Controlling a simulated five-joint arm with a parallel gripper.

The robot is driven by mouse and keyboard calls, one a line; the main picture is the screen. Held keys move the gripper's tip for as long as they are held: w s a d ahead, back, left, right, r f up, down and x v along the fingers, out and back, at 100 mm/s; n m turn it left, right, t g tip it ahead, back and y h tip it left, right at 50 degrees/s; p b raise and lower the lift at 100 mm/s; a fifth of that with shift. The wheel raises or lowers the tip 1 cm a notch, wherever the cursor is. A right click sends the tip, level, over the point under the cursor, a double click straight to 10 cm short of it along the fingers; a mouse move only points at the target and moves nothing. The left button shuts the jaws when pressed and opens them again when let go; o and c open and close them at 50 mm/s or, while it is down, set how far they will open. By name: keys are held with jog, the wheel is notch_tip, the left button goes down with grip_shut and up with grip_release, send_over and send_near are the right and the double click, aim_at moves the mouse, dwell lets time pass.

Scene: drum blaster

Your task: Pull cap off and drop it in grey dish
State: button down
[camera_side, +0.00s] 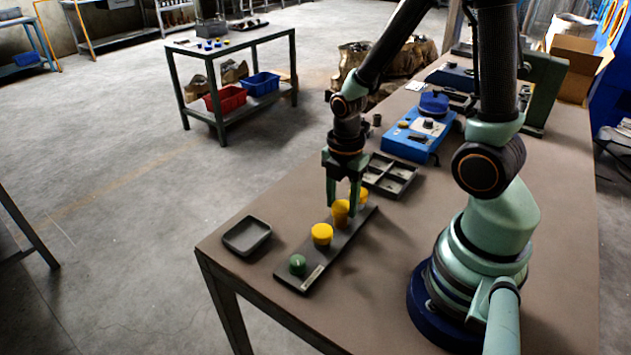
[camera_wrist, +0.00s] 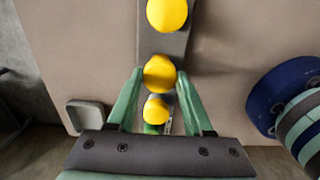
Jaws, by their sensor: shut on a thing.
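A dark narrow strip (camera_side: 290,279) on the table bears a row of three yellow caps and a short green cylinder (camera_side: 298,265) at its near end. My gripper (camera_side: 342,208) points down over the strip, its green fingers on either side of the middle yellow cap (camera_side: 341,208), shut on it. That cap also shows between the fingertips in the wrist view (camera_wrist: 160,73). I cannot tell whether it is raised. The grey dish (camera_side: 246,235) is empty, left of the strip.
A dark compartment tray (camera_side: 390,177) lies just behind the strip. A blue box with knobs (camera_side: 420,140) stands farther back. The table's left edge runs close beside the dish. Bare tabletop lies between the strip and the dish.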

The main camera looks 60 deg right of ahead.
aim_at(341, 205)
jog(key=shift+r, duration=2.45)
jog(key=w+a+r, duration=1.3)
jog(key=w+a, duration=0.1)
jog(key=f, duration=1.9)
jog(key=shift+w+f, duration=0.25)
jog(key=shift+f, duration=0.1)
jog(key=shift+f, duration=0.6)
jog(key=shift+c, duration=1.5)
grip_release()
